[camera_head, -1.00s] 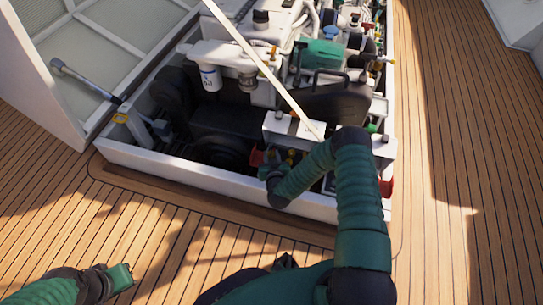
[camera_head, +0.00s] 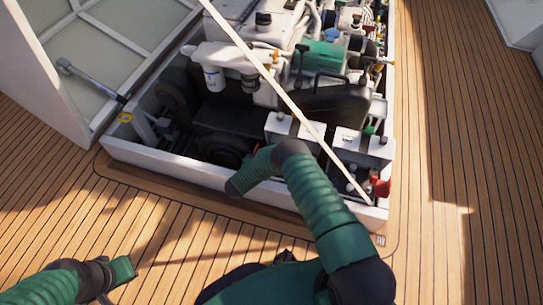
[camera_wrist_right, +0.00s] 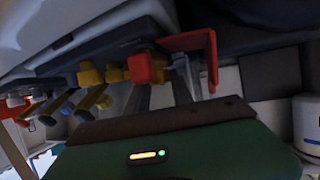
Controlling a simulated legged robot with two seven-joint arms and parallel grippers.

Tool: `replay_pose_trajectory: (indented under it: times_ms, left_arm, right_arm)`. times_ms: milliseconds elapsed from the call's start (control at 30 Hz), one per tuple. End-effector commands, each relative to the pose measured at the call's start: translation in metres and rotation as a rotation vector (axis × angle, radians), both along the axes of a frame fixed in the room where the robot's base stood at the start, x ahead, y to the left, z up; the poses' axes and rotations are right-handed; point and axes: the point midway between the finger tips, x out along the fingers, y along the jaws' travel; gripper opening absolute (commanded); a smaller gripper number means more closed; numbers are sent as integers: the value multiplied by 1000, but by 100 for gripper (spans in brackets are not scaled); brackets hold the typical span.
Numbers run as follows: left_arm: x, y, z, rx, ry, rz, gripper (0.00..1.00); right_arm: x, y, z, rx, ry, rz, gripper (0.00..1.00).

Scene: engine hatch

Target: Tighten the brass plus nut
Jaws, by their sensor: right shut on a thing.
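In the right wrist view, several brass-coloured fittings (camera_wrist_right: 115,73) stand in a row beside a red block (camera_wrist_right: 148,68) and a red L-shaped piece (camera_wrist_right: 195,45). I cannot tell for sure which is the plus nut. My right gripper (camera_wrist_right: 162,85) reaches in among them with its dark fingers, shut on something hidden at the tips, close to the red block. In the head view it is at the hatch's near wall, by the left grey-white box, mostly hidden by my arm. My left gripper (camera_head: 122,270) hangs low over the deck, apart from everything; its fingers are unclear.
The white hatch frame (camera_head: 180,180) surrounds the engine bay. A pale strut (camera_head: 280,90) crosses it diagonally. Two grey-white boxes (camera_head: 362,146) and another red part (camera_head: 381,187) sit at the near right. A white filter (camera_head: 214,78) is farther back. The wooden deck (camera_head: 440,180) is clear.

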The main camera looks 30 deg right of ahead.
Motion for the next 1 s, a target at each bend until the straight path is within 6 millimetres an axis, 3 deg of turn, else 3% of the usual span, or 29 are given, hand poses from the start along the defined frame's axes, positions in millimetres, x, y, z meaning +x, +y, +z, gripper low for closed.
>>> replay_pose_trajectory:
  times_ms: [333, 833, 867, 1000]
  left_arm:
    - [0, 0, -13, 0, 0, 0, 0]
    - [0, 0, -14, 0, 0, 0, 0]
    - [0, 0, -14, 0, 0, 0, 0]
    - [0, 0, -14, 0, 0, 0, 0]
  right_arm:
    - [2, 2, -2, 1, 0, -130, 0]
    - [3, 1, 0, 1, 0, -148, 0]
    - [3, 1, 0, 1, 0, -148, 32]
    - [3, 1, 0, 1, 0, -148, 49]
